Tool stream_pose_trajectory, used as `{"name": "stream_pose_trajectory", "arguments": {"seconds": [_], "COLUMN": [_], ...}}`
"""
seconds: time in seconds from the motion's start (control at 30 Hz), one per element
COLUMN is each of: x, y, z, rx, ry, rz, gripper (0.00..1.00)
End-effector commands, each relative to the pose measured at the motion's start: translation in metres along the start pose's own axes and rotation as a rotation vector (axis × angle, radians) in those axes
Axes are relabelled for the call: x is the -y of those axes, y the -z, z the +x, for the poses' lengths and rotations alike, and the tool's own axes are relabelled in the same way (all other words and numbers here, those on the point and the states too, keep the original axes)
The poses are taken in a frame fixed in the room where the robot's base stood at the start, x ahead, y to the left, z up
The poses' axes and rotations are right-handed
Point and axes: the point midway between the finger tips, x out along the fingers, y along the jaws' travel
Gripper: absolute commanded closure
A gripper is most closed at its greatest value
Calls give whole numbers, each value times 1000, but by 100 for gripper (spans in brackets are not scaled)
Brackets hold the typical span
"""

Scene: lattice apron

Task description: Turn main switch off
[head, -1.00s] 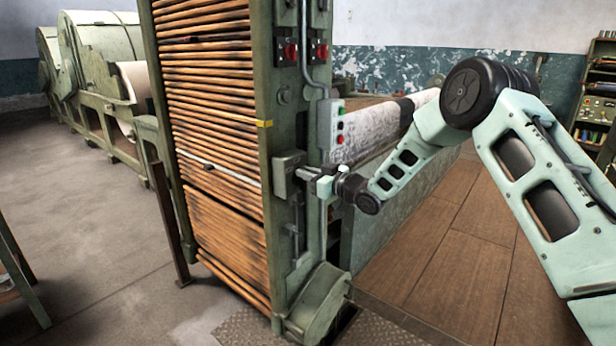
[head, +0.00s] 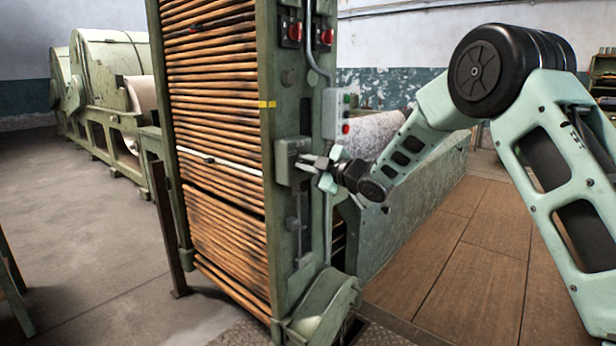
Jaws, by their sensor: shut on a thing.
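A grey-green switch box (head: 287,160), which I take to be the main switch, is mounted on the front post of the green machine frame. A short metal handle (head: 309,160) sticks out of its right side. My gripper (head: 320,166) reaches in from the right and is shut on this handle. The pale fingers and black wrist hide the handle's outer end. The exact angle of the handle is too small to tell.
A control box (head: 331,112) with green and red buttons is just above my gripper. Red rotary knobs (head: 295,31) sit higher on the post. Wooden slats (head: 215,120) fill the rack at left. Brown floor panels (head: 450,250) are clear at right.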

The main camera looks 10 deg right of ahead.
Motion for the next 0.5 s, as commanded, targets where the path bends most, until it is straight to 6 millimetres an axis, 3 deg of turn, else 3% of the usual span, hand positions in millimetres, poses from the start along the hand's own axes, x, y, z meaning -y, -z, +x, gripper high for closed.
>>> {"name": "stream_pose_trajectory", "arguments": {"seconds": [0.03,0.5], "x": [8,15], "y": [-4,-6], "z": [1,0], "rx": [0,2], "ry": [-1,-2], "rz": [-47,-435], "gripper": [100,100]}}
